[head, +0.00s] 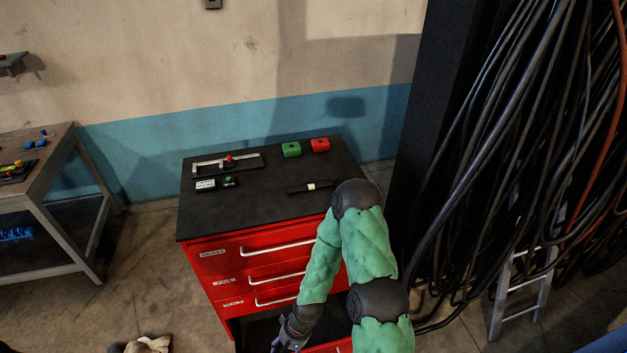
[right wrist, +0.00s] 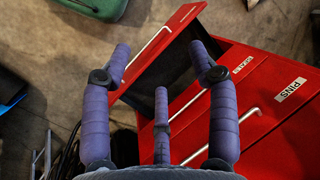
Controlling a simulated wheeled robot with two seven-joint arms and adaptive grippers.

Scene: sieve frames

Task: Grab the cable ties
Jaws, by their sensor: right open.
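I cannot make out cable ties for certain. A slim black item with a pale band (head: 311,186) lies on the black cabinet top; I cannot tell what it is. The red drawer cabinet (head: 222,268) has an open lower drawer (head: 262,331), also seen in the right wrist view (right wrist: 160,72). The visible part of its dark inside shows no item; my fingers and arm hide some of it. My right gripper (head: 279,345) is low at the cabinet's front. In the right wrist view its purple fingers (right wrist: 161,62) are spread, empty, around the open drawer. My left gripper is out of view.
Black cables (head: 490,150) hang close on the right. A workbench (head: 40,160) stands left, with open floor between. A pale cloth-like thing (head: 148,344) is at the bottom.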

